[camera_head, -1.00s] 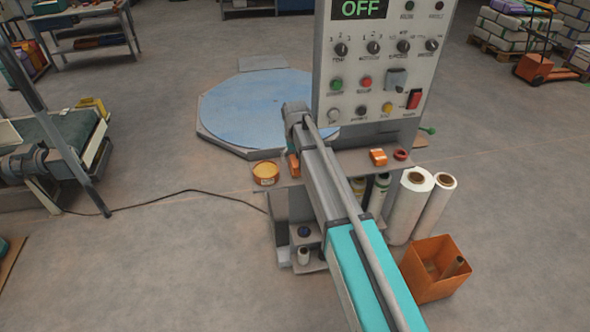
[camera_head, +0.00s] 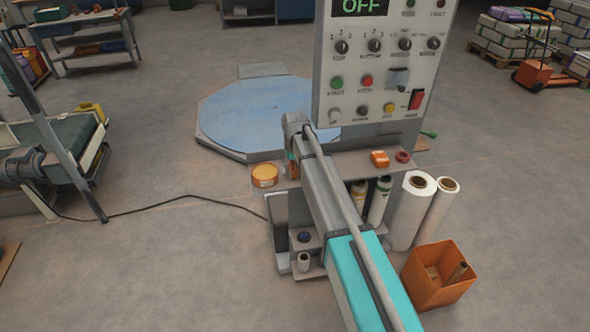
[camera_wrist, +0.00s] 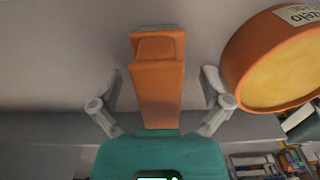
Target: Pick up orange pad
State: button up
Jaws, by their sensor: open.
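An orange pad (camera_wrist: 158,90) lies in the middle of the wrist view, long and blocky, with a raised end. My gripper (camera_wrist: 161,76) is open, with one finger on each side of the pad and a visible gap on both sides. The fingers do not appear to touch it. In the head view only a sliver of the pad (camera_head: 292,169) shows at the shelf's left part, mostly hidden by my arm.
A round orange tin (camera_head: 265,175) with yellow contents stands close beside the pad; the wrist view shows it at right (camera_wrist: 276,62). Another orange block (camera_head: 380,158) and a red ring (camera_head: 402,157) lie farther right on the shelf (camera_head: 345,163). The control panel (camera_head: 385,65) rises behind.

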jog(key=c, duration=1.3)
jog(key=shift+o, duration=0.2)
jog(key=shift+r, duration=0.15)
notch_tip(320, 180, up, 2)
jog(key=shift+r+p, duration=0.1)
jog(key=shift+p, duration=1.1)
jog(key=s+d+r+p, duration=0.3)
jog(key=s+r+p, duration=0.7)
jog(key=s, duration=0.3)
jog(key=shift+s+d+r+p, duration=0.2)
jog(key=shift+s+r+p, duration=0.05)
jog(key=shift+s+p, duration=0.1)
jog(key=shift+w, duration=0.1)
jog(key=o, duration=0.7)
jog(key=shift+c, duration=0.2)
jog(key=c, duration=0.5)
